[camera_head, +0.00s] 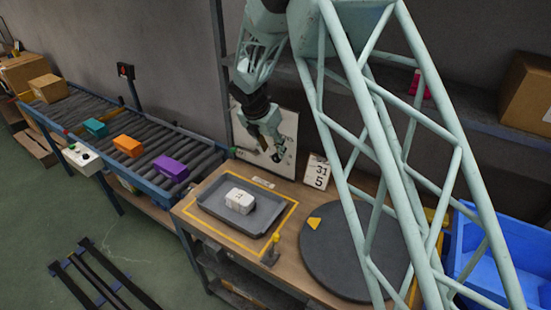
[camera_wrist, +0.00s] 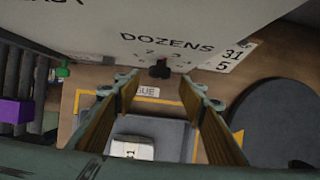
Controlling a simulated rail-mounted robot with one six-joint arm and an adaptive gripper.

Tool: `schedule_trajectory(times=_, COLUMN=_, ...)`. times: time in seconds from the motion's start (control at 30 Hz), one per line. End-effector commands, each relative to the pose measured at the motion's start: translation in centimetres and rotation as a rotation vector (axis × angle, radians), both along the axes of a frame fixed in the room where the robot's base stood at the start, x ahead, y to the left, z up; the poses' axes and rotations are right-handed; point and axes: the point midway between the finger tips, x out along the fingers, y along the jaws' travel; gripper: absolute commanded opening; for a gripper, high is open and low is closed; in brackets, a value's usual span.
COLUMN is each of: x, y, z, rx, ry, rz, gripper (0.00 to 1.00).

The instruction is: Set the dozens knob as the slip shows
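The dozens knob (camera_wrist: 160,70) is a small dark knob under the word DOZENS on a pale panel (camera_wrist: 100,28), with small numbers around it. Its pointing direction is too small to tell. The panel (camera_head: 288,125) also shows upright at the back of the bench in the head view. The slip (camera_head: 318,172) is a white card reading 31 above 5, right of the panel; it also shows in the wrist view (camera_wrist: 234,57). My gripper (camera_head: 270,150) is in front of the panel. In the wrist view my gripper (camera_wrist: 160,88) is open, its fingers apart, with the knob beyond and between them.
A grey tray (camera_head: 215,208) holding a white packet (camera_head: 240,201) lies on the bench below. A dark round turntable (camera_head: 325,255) is to its right. A roller conveyor (camera_head: 145,130) with coloured boxes is at left, a blue bin (camera_head: 500,255) at right.

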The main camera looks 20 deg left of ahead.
Motion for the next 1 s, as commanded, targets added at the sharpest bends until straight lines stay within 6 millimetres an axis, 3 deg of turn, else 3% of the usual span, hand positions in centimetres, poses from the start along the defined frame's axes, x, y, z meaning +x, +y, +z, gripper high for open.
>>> schedule_trajectory(times=0.2, x=1.0, y=-0.3, z=-2.7, rx=-0.001, ry=0.001, rz=0.001, gripper=0.38)
schedule_trajectory(times=0.5, x=2.1, y=-0.4, z=-5.2, rx=0.0, ry=0.0, rz=0.0, gripper=0.38)
schedule_trajectory(times=1.0, x=2.4, y=-0.5, z=-5.9, rx=0.001, ry=0.0, rz=0.001, gripper=0.38)
